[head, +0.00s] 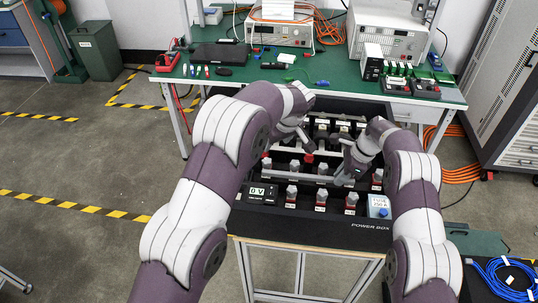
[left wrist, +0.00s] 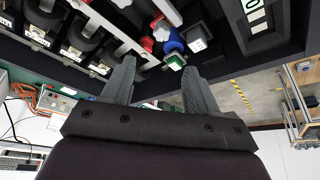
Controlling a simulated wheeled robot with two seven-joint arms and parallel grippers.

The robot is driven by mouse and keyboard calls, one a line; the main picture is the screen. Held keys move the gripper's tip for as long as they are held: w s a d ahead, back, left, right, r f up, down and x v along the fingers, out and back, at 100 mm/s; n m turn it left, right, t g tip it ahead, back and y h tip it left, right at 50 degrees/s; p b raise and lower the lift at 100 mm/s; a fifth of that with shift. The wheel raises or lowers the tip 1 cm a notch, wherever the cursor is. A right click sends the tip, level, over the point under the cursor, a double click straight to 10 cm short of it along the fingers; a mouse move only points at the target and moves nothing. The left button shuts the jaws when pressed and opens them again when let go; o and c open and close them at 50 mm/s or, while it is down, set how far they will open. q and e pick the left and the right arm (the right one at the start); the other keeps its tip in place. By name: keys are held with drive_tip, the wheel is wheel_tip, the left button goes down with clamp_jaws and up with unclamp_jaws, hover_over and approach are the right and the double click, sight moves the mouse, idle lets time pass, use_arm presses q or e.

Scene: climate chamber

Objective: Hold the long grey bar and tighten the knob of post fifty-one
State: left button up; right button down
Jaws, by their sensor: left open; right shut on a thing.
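A long grey bar (head: 312,179) lies across the posts. My right gripper (head: 346,174) is shut on it near its right part. My left gripper (head: 305,144) is above the back rows, close to a red knob (head: 309,158). In the left wrist view its fingers (left wrist: 160,88) are open, with nothing held between them. Past the fingertips a red, blue and green-tipped post (left wrist: 172,48) shows. The labels are too small to tell which post is fifty-one.
A green workbench (head: 220,84) with instruments stands behind. A grey cabinet (head: 510,95) is at right, and blue cable (head: 500,278) lies at lower right.

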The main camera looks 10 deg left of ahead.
sight(267, 161)
use_arm(q)
drive_tip(key=x, duration=1.1)
drive_tip(key=shift+s+a+f, duration=0.1)
drive_tip(key=shift+s+f, duration=0.05)
drive_tip(key=shift+f, duration=0.3)
drive_tip(key=c, duration=1.1)
